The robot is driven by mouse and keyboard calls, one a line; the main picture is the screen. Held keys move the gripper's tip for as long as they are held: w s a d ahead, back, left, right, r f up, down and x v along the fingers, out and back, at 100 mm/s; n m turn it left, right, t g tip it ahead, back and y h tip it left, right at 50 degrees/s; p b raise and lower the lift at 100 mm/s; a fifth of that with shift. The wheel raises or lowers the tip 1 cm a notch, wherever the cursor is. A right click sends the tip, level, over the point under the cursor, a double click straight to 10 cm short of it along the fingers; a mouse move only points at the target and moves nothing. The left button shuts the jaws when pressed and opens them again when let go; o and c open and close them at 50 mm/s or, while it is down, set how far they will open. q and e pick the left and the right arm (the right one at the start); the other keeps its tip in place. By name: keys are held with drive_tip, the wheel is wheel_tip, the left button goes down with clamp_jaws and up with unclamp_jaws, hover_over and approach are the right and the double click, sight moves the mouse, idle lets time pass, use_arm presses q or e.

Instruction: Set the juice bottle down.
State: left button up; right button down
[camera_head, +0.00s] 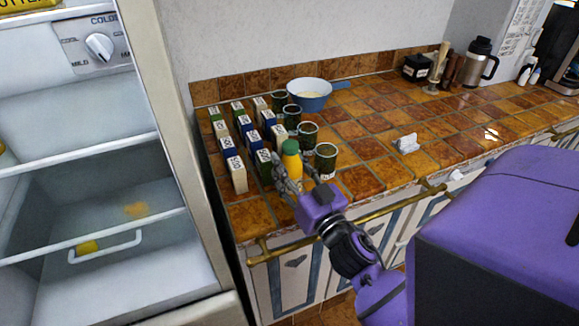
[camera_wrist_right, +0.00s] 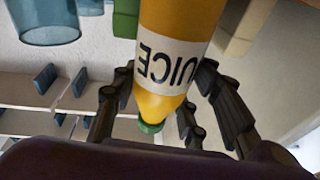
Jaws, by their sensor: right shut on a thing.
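The juice bottle (camera_head: 291,163) is yellow-orange with a green cap and stands upright near the front of the tiled counter (camera_head: 377,181). My right gripper (camera_head: 291,181) is shut on it. In the right wrist view the bottle (camera_wrist_right: 178,28) shows inverted, with a white JUICE label and its green cap low in the picture. The fingers of my right gripper (camera_wrist_right: 160,105) lie on both sides of it. The bottle's base is hidden behind the gripper, so I cannot tell if it touches the counter. My left gripper is not in view.
Several small labelled boxes (camera_head: 237,173) stand in rows left of the bottle. A blue pan (camera_head: 309,97) is behind. A small white object (camera_head: 406,144) lies right. An open fridge (camera_head: 100,180) is at left. A brass rail (camera_head: 380,219) runs along the front.

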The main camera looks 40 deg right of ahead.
drive_tip(key=c, duration=1)
unclamp_jaws()
drive_tip(key=shift+f, duration=0.1)
